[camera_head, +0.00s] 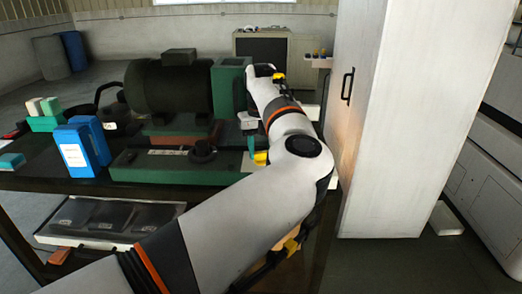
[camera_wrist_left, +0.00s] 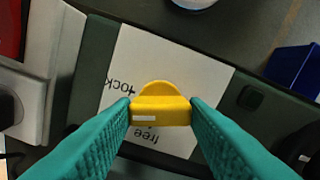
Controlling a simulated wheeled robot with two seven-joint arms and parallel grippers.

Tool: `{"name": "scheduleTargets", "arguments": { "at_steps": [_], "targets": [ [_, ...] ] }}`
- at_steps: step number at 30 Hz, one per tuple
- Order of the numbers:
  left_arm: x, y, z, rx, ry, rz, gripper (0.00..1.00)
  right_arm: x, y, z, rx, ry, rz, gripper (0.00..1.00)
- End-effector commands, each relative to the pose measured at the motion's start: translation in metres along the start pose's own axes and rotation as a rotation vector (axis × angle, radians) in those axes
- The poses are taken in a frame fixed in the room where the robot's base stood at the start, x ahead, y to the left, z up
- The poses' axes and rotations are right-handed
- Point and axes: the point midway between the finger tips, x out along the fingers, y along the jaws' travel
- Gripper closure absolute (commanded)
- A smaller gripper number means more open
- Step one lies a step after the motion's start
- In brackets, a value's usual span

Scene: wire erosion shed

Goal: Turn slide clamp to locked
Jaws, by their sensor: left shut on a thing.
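The slide clamp's yellow handle (camera_wrist_left: 160,108) sits between the teal fingertips of my left gripper (camera_wrist_left: 160,114) in the left wrist view. The fingertips press on its two sides. The handle stands over a white plate (camera_wrist_left: 195,70) with the words "lock" and "free", seen upside down. "Lock" is at the handle's upper left and "free" just below it. In the head view a teal finger of my left gripper (camera_head: 252,144) shows beside the yellow handle (camera_head: 261,158) at the right end of the green machine base (camera_head: 140,171); my arm hides much of that end. My right gripper is not seen.
A blue block (camera_wrist_left: 292,72) is at the right. In the head view, blue binders (camera_head: 82,150) stand left on the bench, and a tall white cabinet (camera_head: 405,120) stands right of my arm.

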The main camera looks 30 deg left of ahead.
Motion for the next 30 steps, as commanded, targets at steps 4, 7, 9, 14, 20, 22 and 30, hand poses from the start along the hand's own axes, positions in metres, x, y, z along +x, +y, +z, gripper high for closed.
{"name": "scheduleTargets", "arguments": {
  "at_steps": [4, 7, 9, 14, 20, 22, 30],
  "targets": [
    [-0.0009, 0.0004, -0.0004, 0.060, 0.002, 0.002, 0.83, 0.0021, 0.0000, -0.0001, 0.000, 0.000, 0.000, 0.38],
    [-0.0011, 0.0004, -0.0004, 0.086, 0.003, 0.002, 0.83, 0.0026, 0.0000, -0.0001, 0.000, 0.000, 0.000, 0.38],
    [-0.0013, 0.0004, -0.0005, 0.098, 0.003, 0.002, 0.83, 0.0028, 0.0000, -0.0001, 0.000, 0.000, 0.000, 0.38],
    [-0.0015, 0.0004, -0.0005, 0.110, 0.003, 0.002, 0.83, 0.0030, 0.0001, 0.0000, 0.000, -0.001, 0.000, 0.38],
    [-0.0017, 0.0004, -0.0006, 0.111, 0.003, 0.002, 0.83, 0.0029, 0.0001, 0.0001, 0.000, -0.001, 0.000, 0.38],
    [-0.0017, 0.0004, -0.0006, 0.110, 0.004, 0.003, 0.83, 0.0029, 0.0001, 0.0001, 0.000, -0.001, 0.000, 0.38],
    [-0.0011, 0.0002, -0.0004, 0.110, 0.002, 0.002, 0.38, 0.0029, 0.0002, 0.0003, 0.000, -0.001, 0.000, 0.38]
  ]
}}
